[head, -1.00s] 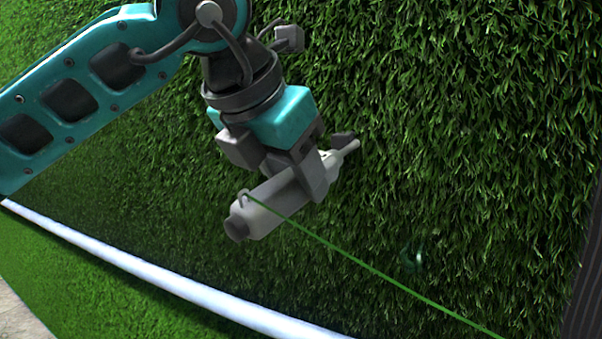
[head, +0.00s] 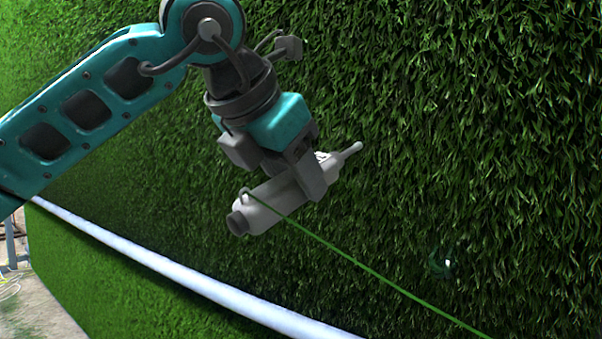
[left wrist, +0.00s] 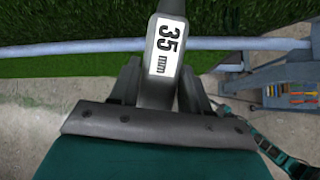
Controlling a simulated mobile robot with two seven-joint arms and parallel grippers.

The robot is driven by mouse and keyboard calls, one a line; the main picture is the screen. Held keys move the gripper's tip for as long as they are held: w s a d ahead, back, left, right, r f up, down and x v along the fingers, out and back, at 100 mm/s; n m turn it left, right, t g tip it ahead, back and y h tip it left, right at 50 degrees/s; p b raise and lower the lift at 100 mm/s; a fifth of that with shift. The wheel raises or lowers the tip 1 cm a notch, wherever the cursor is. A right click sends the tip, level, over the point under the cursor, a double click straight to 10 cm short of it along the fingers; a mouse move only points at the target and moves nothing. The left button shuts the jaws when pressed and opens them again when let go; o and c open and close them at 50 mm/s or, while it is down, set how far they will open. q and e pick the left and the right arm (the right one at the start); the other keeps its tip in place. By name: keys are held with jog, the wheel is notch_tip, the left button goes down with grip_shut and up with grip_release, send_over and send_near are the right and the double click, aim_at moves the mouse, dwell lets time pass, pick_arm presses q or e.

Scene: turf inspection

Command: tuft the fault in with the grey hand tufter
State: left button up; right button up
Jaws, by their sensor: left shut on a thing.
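My left gripper (head: 305,178) is shut on the grey hand tufter (head: 268,207), around the middle of its body. The tufter is tilted, its thin tip pointing up and right and its dark end cap down and left. A green yarn runs from a loop on it toward the lower right. In the left wrist view the tufter (left wrist: 161,75) carries a label reading "35 mm" between my fingers. The fault (head: 440,264), a small dark spot with a pale fleck, shows in the upright turf at the lower right, apart from the tufter tip. My right gripper is not in view.
The turf wall (head: 480,120) fills most of the head view. A white pipe (head: 190,276) runs along its lower edge, with more turf below. In the left wrist view a grey stand with a tool tray (left wrist: 290,94) is at the right over concrete.

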aim_at(253, 206)
pick_arm(q)
jog(key=shift+r, duration=0.1)
jog(key=shift+s+a+f+b, duration=0.2)
jog(key=shift+f+b, duration=0.05)
jog(key=shift+b, duration=0.25)
jog(key=s+a+b, duration=0.1)
jog(key=s+f+b, duration=0.1)
jog(key=shift+s+a, duration=0.35)
jog(key=shift+a, duration=0.05)
jog(key=s+a+b, duration=0.2)
jog(key=shift+s+f+b, duration=0.25)
jog(key=shift+f+b, duration=0.1)
jog(key=shift+f, duration=0.05)
jog(key=shift+s+a, duration=0.15)
jog(key=shift+s, duration=0.2)
